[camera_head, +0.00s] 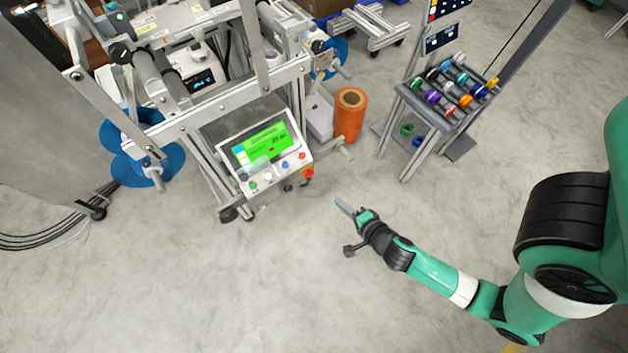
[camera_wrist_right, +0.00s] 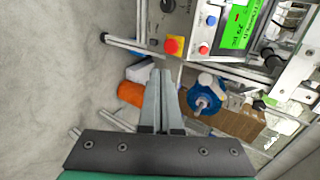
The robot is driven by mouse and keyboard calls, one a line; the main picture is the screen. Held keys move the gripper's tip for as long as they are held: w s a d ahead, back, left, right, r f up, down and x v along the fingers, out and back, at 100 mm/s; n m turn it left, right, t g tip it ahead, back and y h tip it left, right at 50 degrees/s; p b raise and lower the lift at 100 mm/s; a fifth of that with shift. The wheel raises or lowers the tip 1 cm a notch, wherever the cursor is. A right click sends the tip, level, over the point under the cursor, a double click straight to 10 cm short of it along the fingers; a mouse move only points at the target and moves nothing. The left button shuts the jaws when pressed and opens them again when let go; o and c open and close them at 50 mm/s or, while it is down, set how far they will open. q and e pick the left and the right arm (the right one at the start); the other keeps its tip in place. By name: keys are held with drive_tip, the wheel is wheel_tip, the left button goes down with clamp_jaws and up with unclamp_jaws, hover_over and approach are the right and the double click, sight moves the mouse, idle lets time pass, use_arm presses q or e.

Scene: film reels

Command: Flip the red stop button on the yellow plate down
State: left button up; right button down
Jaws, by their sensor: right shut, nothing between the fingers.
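The red stop button (camera_wrist_right: 172,44) sits on its small yellow plate (camera_wrist_right: 179,51), at the edge of the machine's control panel in the right wrist view. In the head view the red stop button (camera_head: 307,174) is small, at the panel's lower right corner. My right gripper (camera_head: 343,206) is shut and empty, to the right of and below the button, apart from it. In the right wrist view its closed fingers (camera_wrist_right: 160,75) point up toward the button, with a gap between. My left gripper is not in view.
The control panel (camera_head: 225,150) has a green screen (camera_head: 262,147) and several small knobs. An orange roll (camera_head: 350,115) stands behind the button. A rack of coloured reels (camera_head: 405,93) stands at the right. The floor in front of the machine is clear.

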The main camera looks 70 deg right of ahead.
drive_tip(key=w, duration=0.1)
approach(310, 175)
wheel_tip(310, 175, down, 3)
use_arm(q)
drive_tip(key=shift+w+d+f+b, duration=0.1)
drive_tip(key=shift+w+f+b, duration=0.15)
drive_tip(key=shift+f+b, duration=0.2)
use_arm(e)
drive_tip(key=shift+w+d+f, duration=0.1)
drive_tip(key=shift+w+d, duration=0.4)
drive_tip(key=shift+w, duration=0.25)
drive_tip(key=shift+w+d+r, duration=0.1)
drive_tip(key=shift+w+d, duration=0.35)
drive_tip(key=shift+w, duration=0.3)
drive_tip(key=shift+w+d+f, duration=0.1)
drive_tip(key=shift+w+d, duration=0.4)
drive_tip(key=shift+w, duration=0.25)
